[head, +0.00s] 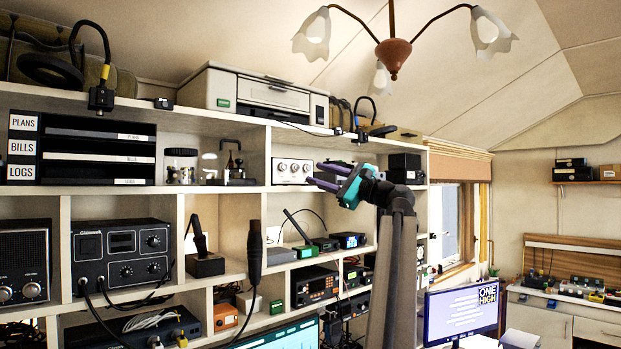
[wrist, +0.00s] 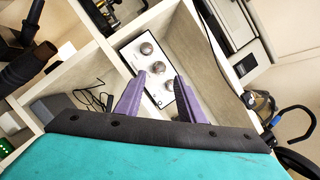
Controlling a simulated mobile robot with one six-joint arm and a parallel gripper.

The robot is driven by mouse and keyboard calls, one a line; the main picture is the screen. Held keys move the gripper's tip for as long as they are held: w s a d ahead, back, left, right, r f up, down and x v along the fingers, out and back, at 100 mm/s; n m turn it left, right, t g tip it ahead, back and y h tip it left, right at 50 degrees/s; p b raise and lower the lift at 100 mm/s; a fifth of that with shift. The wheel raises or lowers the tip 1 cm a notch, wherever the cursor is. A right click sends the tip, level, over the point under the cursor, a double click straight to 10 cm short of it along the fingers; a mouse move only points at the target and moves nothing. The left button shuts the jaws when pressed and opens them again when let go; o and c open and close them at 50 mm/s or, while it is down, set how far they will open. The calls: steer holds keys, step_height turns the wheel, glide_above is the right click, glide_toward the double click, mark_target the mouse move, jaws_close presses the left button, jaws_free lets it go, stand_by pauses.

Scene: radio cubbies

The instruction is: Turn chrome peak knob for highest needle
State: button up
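A white box with a row of chrome knobs (head: 291,171) sits in an upper cubby. In the wrist view its three chrome knobs show, at one end (wrist: 146,48), in the middle (wrist: 158,67) and at the other end (wrist: 169,85). Their labels are too small to read, so I cannot tell which is the peak knob. My gripper (head: 315,174) is open and empty, its purple fingers pointing at the box from the right. In the wrist view my gripper (wrist: 159,76) has its fingertips apart around the middle knob's line of sight; contact is not visible. I can make out no needle.
Cubby dividers (wrist: 97,32) stand close beside the box. A printer (head: 255,95) sits on the shelf above. A monitor (head: 461,311) is at lower right.

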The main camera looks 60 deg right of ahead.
steer(key=b+v, duration=0.2)
steer(key=v, duration=0.5)
steer(key=shift+s, duration=0.25)
stand_by(1.4)
